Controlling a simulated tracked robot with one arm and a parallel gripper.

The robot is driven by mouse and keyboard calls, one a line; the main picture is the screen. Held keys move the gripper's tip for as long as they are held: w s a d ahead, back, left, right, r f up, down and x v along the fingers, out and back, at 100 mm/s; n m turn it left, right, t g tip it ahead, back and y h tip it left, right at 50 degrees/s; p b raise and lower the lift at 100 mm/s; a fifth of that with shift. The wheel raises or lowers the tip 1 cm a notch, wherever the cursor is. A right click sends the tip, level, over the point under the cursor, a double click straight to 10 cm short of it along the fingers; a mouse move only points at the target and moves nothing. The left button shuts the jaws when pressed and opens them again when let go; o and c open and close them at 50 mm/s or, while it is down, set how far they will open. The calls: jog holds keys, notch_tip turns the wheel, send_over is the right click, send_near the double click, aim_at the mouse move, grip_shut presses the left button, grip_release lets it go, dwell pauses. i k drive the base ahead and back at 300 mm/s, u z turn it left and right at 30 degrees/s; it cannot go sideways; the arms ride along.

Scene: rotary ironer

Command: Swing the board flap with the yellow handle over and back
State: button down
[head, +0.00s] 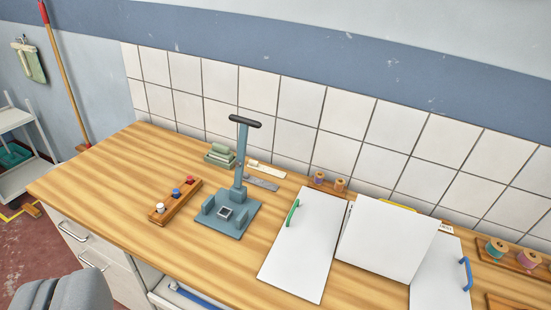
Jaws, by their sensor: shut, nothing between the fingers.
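The white board flap (385,240) in the middle of three stands tilted up from the wooden bench, between the other two boards. A strip of its yellow handle (398,206) shows just beyond its upper edge; the rest of the handle is hidden behind the flap. The flap's hinge cannot be made out. To its left a white board with a green handle (293,212) lies on the bench. To its right is a white board with a blue handle (466,273). My gripper is not in view.
A blue-grey press with an upright lever (240,160) stands left of the boards, beside a wooden block with coloured knobs (175,203). Thread spools (527,258) stand at the right. A tiled wall closes the back. The bench's left end is clear.

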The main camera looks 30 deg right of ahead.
aim_at(381, 236)
jog(key=z, duration=0.75)
jog(key=i, duration=1.15)
jog(key=z, duration=0.7)
jog(key=k, duration=0.9)
jog(key=z, duration=0.15)
jog(key=i, duration=0.9)
jog(key=u, duration=0.05)
